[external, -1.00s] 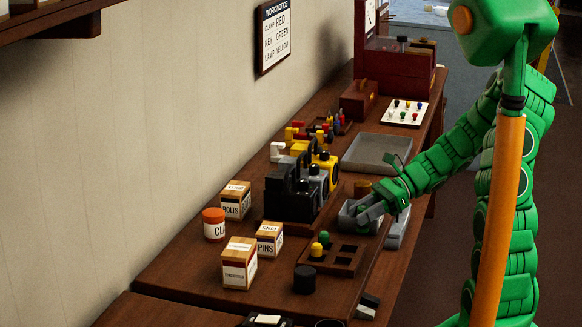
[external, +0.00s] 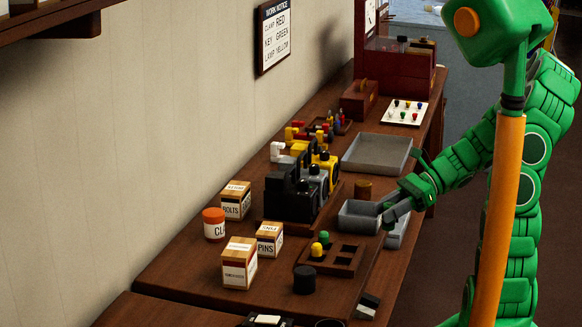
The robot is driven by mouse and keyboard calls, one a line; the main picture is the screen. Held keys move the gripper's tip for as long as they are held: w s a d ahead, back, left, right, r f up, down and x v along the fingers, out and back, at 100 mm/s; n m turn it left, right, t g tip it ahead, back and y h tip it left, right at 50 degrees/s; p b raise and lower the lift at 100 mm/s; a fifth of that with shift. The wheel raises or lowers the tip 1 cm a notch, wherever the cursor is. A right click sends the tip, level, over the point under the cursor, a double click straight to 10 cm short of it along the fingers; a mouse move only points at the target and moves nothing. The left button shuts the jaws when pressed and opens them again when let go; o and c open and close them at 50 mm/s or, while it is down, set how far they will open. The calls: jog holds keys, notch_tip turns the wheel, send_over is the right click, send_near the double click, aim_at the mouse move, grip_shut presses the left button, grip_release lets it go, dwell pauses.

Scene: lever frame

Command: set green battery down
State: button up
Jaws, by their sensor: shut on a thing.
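My gripper (external: 393,212) is at the right end of a small grey tray (external: 352,222), at its rim. It is shut on a small green thing (external: 386,207), which I take to be the green battery. The fingers hide most of it, and I cannot tell whether it touches the tray. A green-topped piece (external: 323,237) and a yellow-topped piece (external: 316,249) stand in a dark wooden rack (external: 345,262) in front of the tray. The rack's other visible holes look empty.
A larger empty grey tray (external: 376,155) lies behind. Black and yellow devices (external: 300,190) stand to the left. Labelled boxes (external: 240,262), an orange-lidded jar (external: 214,224) and a black cylinder (external: 304,280) stand at the front. A brown cylinder (external: 363,188) is near my gripper.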

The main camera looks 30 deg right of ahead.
jog(key=w+a+r+m+t, duration=0.35)
jog(key=w+a, duration=0.85)
jog(key=w, duration=0.4)
jog(key=shift+m+t+h, duration=0.45)
jog(key=shift+t+h, duration=0.2)
jog(key=shift+h, duration=0.15)
jog(key=shift+w+a+f, duration=0.6)
jog(key=shift+a+f, duration=0.05)
jog(key=shift+a, duration=2.05)
jog(key=shift+w+a+f, duration=0.55)
jog(key=shift+a+f, duration=0.15)
jog(key=shift+a, duration=1.95)
jog(key=shift+w+a+f, duration=0.6)
jog(key=shift+a+f, duration=0.05)
jog(key=shift+a, duration=2.05)
jog(key=w+a+f, duration=0.2)
jog(key=w, duration=0.1)
jog(key=w+a+f, duration=0.2)
jog(key=w+f, duration=0.1)
jog(key=w, duration=0.1)
jog(key=w+a+f, duration=0.2)
jog(key=w+f, duration=0.1)
jog(key=shift+w+f, duration=0.15)
jog(key=shift+w, duration=0.25)
jog(key=shift+w+a+f, duration=0.35)
jog(key=shift+w+f, duration=0.4)
jog(key=shift+f, duration=1.6)
jog(key=shift+f, duration=0.1)
